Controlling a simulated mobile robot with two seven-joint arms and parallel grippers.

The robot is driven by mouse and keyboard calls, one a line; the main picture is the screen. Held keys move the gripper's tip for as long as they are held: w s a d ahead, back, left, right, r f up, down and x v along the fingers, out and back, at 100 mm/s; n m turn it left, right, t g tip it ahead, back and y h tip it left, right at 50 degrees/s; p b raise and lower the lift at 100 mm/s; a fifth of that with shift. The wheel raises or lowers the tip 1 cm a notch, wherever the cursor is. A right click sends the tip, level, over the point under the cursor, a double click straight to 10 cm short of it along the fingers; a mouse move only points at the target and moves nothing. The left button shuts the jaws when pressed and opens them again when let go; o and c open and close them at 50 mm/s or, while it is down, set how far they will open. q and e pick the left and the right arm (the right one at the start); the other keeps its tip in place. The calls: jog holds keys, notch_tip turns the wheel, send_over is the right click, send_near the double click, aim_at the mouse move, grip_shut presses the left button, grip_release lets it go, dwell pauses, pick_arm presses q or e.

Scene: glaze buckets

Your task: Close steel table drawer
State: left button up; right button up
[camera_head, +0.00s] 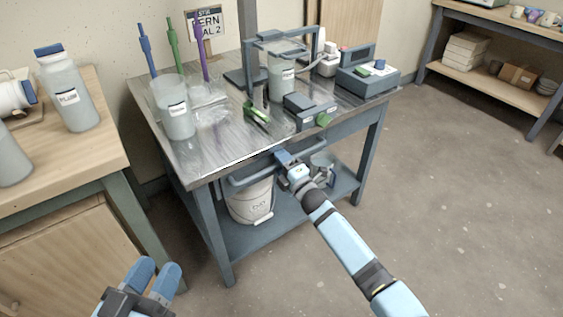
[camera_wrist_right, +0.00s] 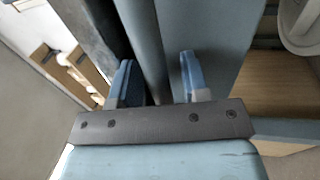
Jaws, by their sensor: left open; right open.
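The steel table (camera_head: 215,150) stands in the middle of the head view. Its drawer handle (camera_head: 243,180) is a blue-grey bar along the front, below the tabletop edge. How far the drawer stands out is hard to tell. My right gripper (camera_head: 287,160) is at the right part of the handle, with its jaws open. In the right wrist view its two blue fingers (camera_wrist_right: 158,82) stand apart, with a grey-blue bar (camera_wrist_right: 148,40) running between them; contact cannot be made out. My left gripper (camera_head: 155,275) is open and empty at the lower left, away from the table.
A white bucket (camera_head: 251,200) stands on the lower shelf. On the tabletop are a clear beaker (camera_head: 174,115), a grey device (camera_head: 309,110) and a scale (camera_head: 366,80). A wooden bench (camera_head: 50,155) with bottles is at the left. The floor at the right is clear.

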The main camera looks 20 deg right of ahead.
jog(key=shift+f, duration=0.1)
pick_arm(q)
jog(key=r+p, duration=0.1)
jog(key=r+t+p, duration=0.1)
jog(key=r, duration=0.1)
jog(key=r+t+p, duration=0.1)
jog(key=shift+s+a+r, duration=0.2)
jog(key=shift+a+r, duration=0.05)
jog(key=shift+r, duration=0.1)
pick_arm(e)
jog(key=v, duration=1.4)
